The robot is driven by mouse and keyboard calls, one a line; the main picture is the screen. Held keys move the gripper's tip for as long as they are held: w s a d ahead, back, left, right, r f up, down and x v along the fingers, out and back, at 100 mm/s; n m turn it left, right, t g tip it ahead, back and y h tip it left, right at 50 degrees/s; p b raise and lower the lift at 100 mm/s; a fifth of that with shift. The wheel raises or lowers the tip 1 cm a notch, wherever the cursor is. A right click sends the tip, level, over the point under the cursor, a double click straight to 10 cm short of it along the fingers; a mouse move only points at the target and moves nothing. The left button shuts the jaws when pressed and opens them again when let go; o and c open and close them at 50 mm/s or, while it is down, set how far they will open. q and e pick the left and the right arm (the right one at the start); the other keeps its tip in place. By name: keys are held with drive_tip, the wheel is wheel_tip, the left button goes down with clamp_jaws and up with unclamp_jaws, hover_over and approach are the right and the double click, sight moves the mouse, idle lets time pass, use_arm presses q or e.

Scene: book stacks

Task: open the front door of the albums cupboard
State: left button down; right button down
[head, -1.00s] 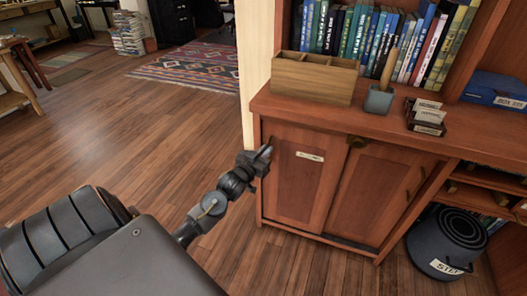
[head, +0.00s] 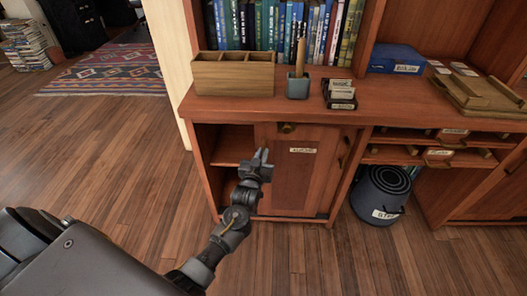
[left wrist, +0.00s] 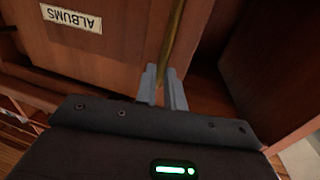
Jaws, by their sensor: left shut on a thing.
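The albums cupboard (head: 202,165) is the low wooden unit under the counter. Its sliding front door (head: 302,185) bears a white label (head: 302,150) and stands at the right half. The left half is open, showing a dark inside with a shelf (head: 232,158). My left gripper (head: 257,160) is at the door's left edge. In the left wrist view, the label reads ALBUMS upside down (left wrist: 71,18), and the fingers (left wrist: 164,85) are shut on the upright brass handle (left wrist: 173,38). The handle is mostly hidden in the head view. My right gripper is out of view.
On the counter (head: 240,104) stand a wooden divided box (head: 233,78), a blue-grey pot (head: 298,87) and a card holder (head: 339,94). A dark bucket (head: 380,195) stands right of the cupboard. The floor (head: 110,140) to the left is clear.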

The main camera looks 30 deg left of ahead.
use_arm(q)
drive_tip(key=shift+w+d, duration=0.1)
drive_tip(key=shift+d, duration=0.15)
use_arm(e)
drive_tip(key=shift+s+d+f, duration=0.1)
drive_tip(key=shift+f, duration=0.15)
use_arm(q)
drive_tip(key=c, duration=1.5)
unclamp_jaws()
